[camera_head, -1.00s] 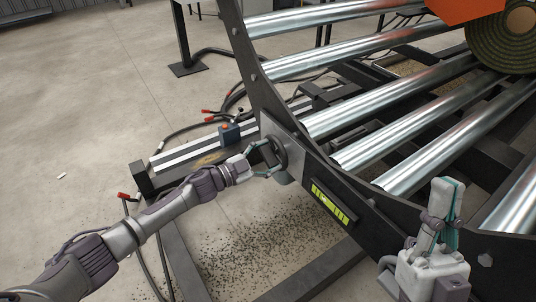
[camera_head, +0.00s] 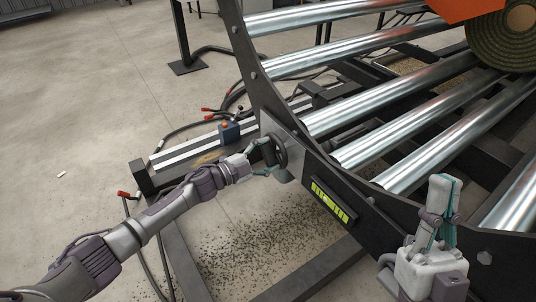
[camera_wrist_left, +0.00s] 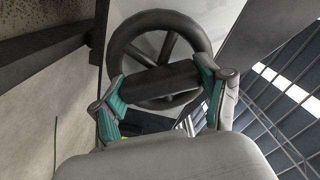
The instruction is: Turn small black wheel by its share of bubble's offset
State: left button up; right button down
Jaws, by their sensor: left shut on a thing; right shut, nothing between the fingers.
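The yellow-green level (camera_head: 330,203) is fixed on the frame to the right of the wheel. Its bubble is too small to place surely. My right gripper (camera_head: 446,205) is shut and empty, pointing up at lower right.
Shiny metal rollers (camera_head: 400,110) run behind the side frame (camera_head: 375,215). A turf roll (camera_head: 510,40) lies at the top right. Open concrete floor (camera_head: 90,110) lies left.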

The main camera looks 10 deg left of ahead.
pick_arm(q)
jog(key=o, duration=1.2)
jog(key=shift+c, duration=0.2)
jog(key=shift+s+a, duration=0.1)
jog(key=v, duration=1.1)
jog(key=shift+s+a, duration=0.25)
jog(key=shift+s, duration=0.05)
